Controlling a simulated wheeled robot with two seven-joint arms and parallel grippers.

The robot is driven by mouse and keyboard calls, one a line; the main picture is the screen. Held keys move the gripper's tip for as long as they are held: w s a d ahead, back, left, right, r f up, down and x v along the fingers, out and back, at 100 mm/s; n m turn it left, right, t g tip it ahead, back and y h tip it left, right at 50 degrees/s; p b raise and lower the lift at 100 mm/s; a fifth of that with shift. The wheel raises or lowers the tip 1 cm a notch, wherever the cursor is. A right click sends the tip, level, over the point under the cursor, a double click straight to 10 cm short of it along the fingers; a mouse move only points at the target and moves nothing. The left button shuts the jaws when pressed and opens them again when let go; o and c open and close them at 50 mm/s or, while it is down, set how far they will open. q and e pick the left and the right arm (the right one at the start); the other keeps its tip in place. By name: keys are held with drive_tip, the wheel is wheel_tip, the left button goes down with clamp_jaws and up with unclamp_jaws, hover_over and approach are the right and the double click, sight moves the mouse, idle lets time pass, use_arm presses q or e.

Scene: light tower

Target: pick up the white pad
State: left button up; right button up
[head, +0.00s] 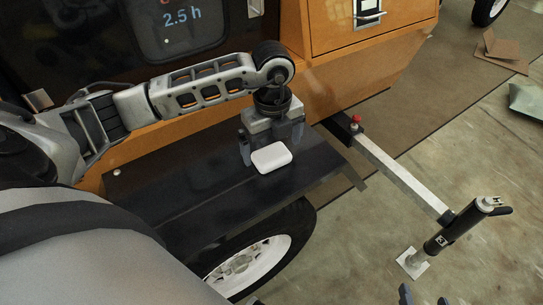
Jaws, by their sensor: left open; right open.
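The white pad (271,157) is a small, flat block with rounded corners. It is at the black fender shelf above the wheel, near the shelf's right part. My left gripper (268,152) points down over the shelf, just behind the pad, with its fingers apart at the pad's back side. I cannot tell whether the fingers touch the pad. My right gripper (424,298) shows only as dark fingertips at the bottom edge, apart from each other and far from the pad.
The black shelf (190,205) runs along the orange cabinet body (345,95). A metal outrigger bar (400,178) with a red knob extends right to a black jack (465,225). A wheel (255,262) sits below the shelf. Cardboard pieces (505,50) lie on the floor.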

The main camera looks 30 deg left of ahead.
sight(273, 155)
use_arm(q)
wheel_tip(273, 155, down, 3)
drive_tip(key=shift+f, duration=0.15)
drive_tip(key=shift+w, duration=0.1)
drive_tip(key=shift+c, duration=0.3)
drive_tip(key=c, duration=0.9)
drive_tip(key=shift+c, duration=0.2)
